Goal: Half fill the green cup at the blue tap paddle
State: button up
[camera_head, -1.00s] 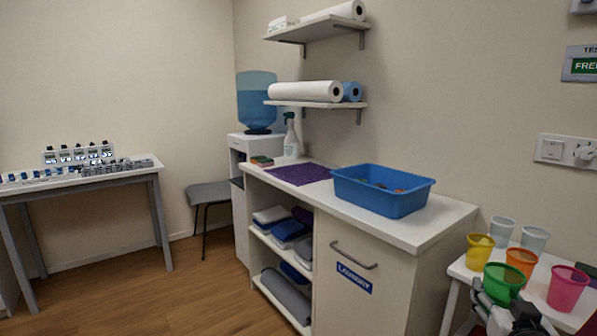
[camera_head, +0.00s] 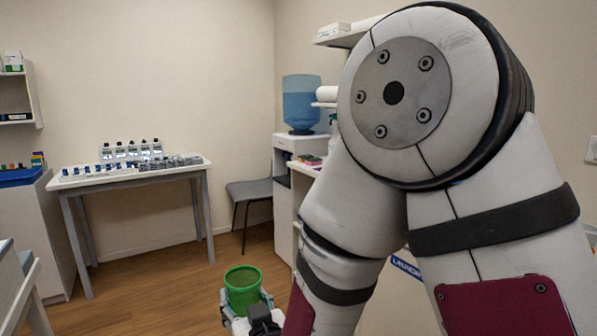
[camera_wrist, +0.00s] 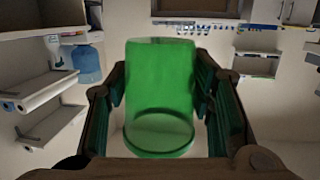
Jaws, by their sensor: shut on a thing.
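The green cup (camera_head: 243,287) is at the bottom centre of the head view, upright, with its open rim up. My gripper (camera_head: 246,300) is shut on it. In the wrist view the green cup (camera_wrist: 160,95) fills the middle between the two fingers of my gripper (camera_wrist: 160,110), one on each side. It looks empty, with no water line that I can see. The water dispenser (camera_head: 290,155) with its blue bottle (camera_head: 301,104) stands in the back corner, beyond the cup. Its tap paddles are too small or hidden to make out.
A dark grey chair (camera_head: 250,192) stands left of the dispenser. A table (camera_head: 134,177) with small bottles is against the left wall. My arm hides most of the counter and shelves at right. Open wooden floor lies in the middle.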

jog(key=shift+s+a, duration=0.35)
jog(key=shift+a, duration=0.25)
jog(key=shift+w+d, duration=0.1)
jog(key=shift+d, duration=0.05)
jog(key=shift+w+d+r+p, duration=0.1)
jog(key=shift+w+d+p, duration=0.05)
jog(key=shift+d+p, duration=0.2)
jog(key=d+r+m+h+p, duration=0.2)
jog(key=d+p, duration=0.7)
jog(key=d, duration=0.3)
jog(key=d+r+m+t+h+p, duration=0.1)
jog(key=d+r+m+h+p, duration=0.1)
jog(key=d+p, duration=0.8)
jog(key=d+h, duration=0.1)
jog(key=d, duration=0.2)
jog(key=shift+s+r+h, duration=0.2)
jog(key=shift+s+h, duration=0.1)
jog(key=shift+s, duration=0.05)
jog(key=shift+w, duration=0.1)
